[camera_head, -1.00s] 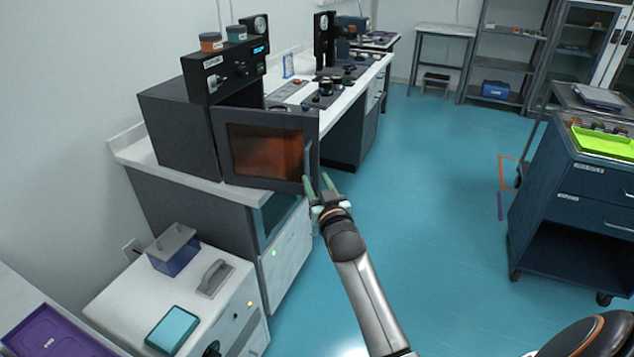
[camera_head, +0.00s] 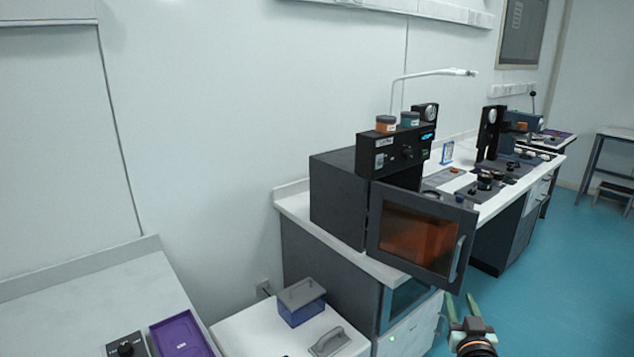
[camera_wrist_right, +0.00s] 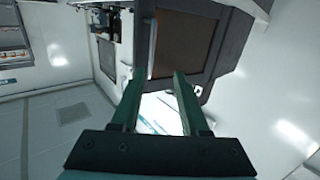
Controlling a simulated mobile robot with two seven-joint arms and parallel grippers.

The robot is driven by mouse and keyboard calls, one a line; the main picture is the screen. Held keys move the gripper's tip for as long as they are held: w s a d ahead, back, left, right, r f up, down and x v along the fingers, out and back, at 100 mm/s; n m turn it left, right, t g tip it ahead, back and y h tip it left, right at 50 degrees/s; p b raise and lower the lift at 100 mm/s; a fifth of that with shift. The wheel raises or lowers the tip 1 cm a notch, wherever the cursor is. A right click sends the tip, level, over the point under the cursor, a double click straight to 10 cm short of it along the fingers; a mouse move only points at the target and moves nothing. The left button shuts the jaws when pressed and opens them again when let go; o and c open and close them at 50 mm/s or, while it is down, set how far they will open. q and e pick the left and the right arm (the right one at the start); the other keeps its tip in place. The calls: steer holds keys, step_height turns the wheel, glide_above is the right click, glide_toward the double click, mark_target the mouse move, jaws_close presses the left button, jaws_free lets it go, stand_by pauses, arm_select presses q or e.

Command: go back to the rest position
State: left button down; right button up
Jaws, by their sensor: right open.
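My right gripper (camera_head: 460,308) is at the lower right of the head view, below the oven door and apart from its handle in that view. Its two green fingers are spread with nothing between them; they also show in the right wrist view (camera_wrist_right: 158,92). The dark oven (camera_head: 335,205) stands on the white counter. Its door (camera_head: 418,236), with an orange-brown window, hangs open toward the right. The door also shows in the right wrist view (camera_wrist_right: 185,42), beyond the fingers. My left gripper is not in view.
A blue lidded box (camera_head: 302,306) and a grey handled piece (camera_head: 328,341) sit on a low white cabinet. A purple tray (camera_head: 180,336) lies on a counter at lower left. Blue floor (camera_head: 575,245) is open at the right.

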steer(key=s+a+f+n+g+y, duration=0.2)
steer(key=s+a+f, duration=0.3)
steer(key=s+f, duration=0.3)
steer(key=s+a+f+n+g+y, duration=0.2)
steer(key=s+a+f, duration=0.3)
steer(key=s+f, duration=0.3)
steer(key=s+a+f+g+y, duration=0.1)
steer(key=s+a+f, duration=0.3)
steer(key=s, duration=0.3)
steer(key=s+a+f+g+y, duration=0.2)
steer(key=s+a+f, duration=0.2)
steer(key=s, duration=0.4)
steer(key=shift+a+n+g, duration=0.25)
steer(key=shift+n+g, duration=0.05)
steer(key=shift+n, duration=0.1)
